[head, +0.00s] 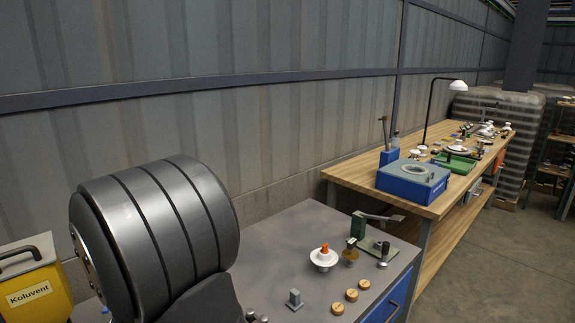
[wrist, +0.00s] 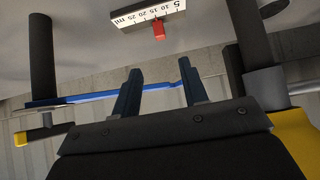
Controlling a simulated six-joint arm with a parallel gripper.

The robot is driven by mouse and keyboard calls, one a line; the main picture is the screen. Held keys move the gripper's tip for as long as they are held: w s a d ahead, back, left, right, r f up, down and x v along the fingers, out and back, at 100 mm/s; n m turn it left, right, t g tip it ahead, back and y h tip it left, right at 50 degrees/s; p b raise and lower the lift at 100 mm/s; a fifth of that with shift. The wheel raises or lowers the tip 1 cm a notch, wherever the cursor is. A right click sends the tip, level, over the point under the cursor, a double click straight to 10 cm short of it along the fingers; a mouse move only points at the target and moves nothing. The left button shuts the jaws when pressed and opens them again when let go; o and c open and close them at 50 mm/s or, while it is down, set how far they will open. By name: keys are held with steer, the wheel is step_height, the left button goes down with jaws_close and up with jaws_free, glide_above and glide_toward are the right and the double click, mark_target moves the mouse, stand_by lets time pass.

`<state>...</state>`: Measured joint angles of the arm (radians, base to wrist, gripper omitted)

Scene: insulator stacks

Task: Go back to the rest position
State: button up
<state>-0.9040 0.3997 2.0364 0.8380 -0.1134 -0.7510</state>
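My gripper (wrist: 158,84) shows in the wrist view with its two dark fingers spread apart and nothing between them. Behind the fingers are a blue bar (wrist: 80,101) and a grey surface. The gripper is not visible in the head view. In that view a white insulator disc (head: 324,259) with an orange top stands on the grey bench (head: 290,240). A brown disc piece (head: 349,256) is beside it, near a green fixture (head: 358,225) with a lever.
Several round brown pieces (head: 351,295) and a small grey block (head: 294,299) lie on the grey bench. A yellow Koluvent case (head: 35,282) is at the left. A wooden bench (head: 350,175) carries a blue box (head: 412,181). The wrist view shows a white scale (wrist: 146,14) with a red marker.

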steer(key=x, duration=1.3)
steer(key=shift+w+a+f, duration=0.1)
steer(key=shift+f, duration=0.05)
steer(key=shift+a+f, duration=0.15)
steer(key=shift+a, duration=0.05)
steer(key=shift+s+a, duration=0.25)
steer(key=shift+s, duration=0.1)
